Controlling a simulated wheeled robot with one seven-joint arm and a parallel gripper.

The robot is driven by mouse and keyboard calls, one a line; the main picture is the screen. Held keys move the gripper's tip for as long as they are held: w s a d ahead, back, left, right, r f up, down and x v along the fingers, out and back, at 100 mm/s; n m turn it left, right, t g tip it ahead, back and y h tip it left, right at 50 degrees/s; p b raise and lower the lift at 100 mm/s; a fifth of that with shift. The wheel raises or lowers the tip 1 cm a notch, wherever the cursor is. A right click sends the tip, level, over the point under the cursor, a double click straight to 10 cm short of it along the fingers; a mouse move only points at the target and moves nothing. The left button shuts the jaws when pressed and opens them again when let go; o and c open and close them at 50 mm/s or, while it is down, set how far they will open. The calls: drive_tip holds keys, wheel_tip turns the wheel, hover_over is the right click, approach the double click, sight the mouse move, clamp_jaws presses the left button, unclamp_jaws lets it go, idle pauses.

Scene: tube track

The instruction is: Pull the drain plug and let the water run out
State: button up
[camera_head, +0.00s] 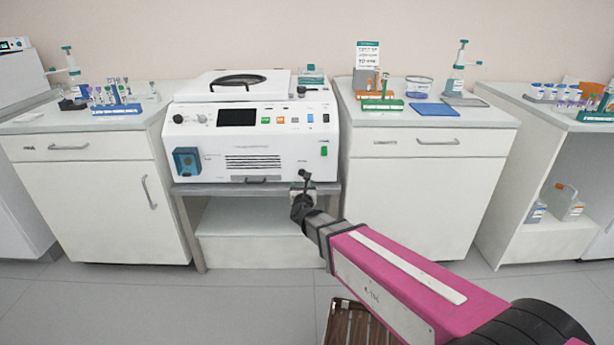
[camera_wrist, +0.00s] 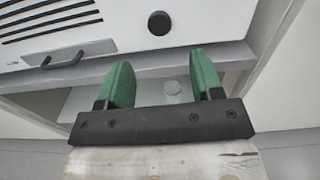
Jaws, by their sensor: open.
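The white bench machine (camera_head: 250,140) stands on a grey stand in the middle of the head view. A round black plug (camera_wrist: 159,23) sits on the lower part of its front, at the top of the wrist view. My gripper (camera_head: 303,192) is in front of the machine's lower right corner. In the wrist view my gripper (camera_wrist: 158,75) is open, its two green fingers apart and empty, with the plug beyond and above the fingertips.
A small dark handle (camera_wrist: 65,60) is left of the plug. The grey stand's edge (camera_wrist: 150,65) runs below the machine. White cabinets (camera_head: 90,190) and (camera_head: 425,190) flank the stand. A brown slatted object (camera_head: 355,325) is on the floor below my arm.

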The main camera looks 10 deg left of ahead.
sight(302, 173)
drive_tip(key=x, duration=1)
drive_tip(key=shift+w+a, duration=0.1)
drive_tip(key=shift+w, duration=0.25)
